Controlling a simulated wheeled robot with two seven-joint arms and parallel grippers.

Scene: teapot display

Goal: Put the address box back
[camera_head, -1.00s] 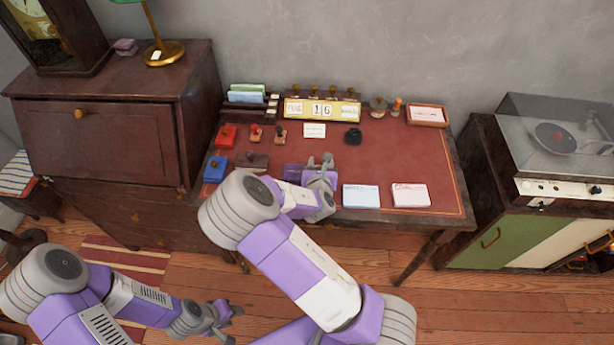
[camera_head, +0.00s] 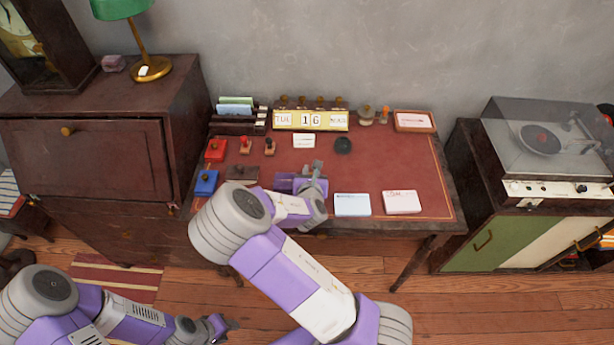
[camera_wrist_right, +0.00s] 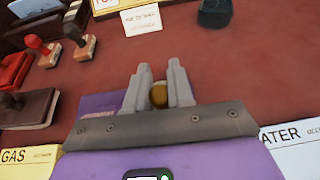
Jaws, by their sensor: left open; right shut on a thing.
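My right gripper (camera_head: 316,172) is over the front middle of the red-topped desk. In the right wrist view, its fingers (camera_wrist_right: 158,88) are shut on a small brass-coloured knob (camera_wrist_right: 158,96). A flat purple patch (camera_wrist_right: 98,103) shows beside the fingers; whether it belongs to the knobbed thing I cannot tell. My wrist hides most of what is held. No label reading "address" is legible, so I cannot tell surely which thing is the address box. My left gripper (camera_head: 220,325) is open and empty, low over the floor in front of the desk.
Red (camera_head: 216,149) and blue (camera_head: 206,182) boxes, stamps (camera_head: 257,146) and a dark brown block (camera_head: 242,173) stand on the left. Cards (camera_head: 352,205) lie along the front. A calendar (camera_head: 311,119) and card rack (camera_head: 238,118) stand behind.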

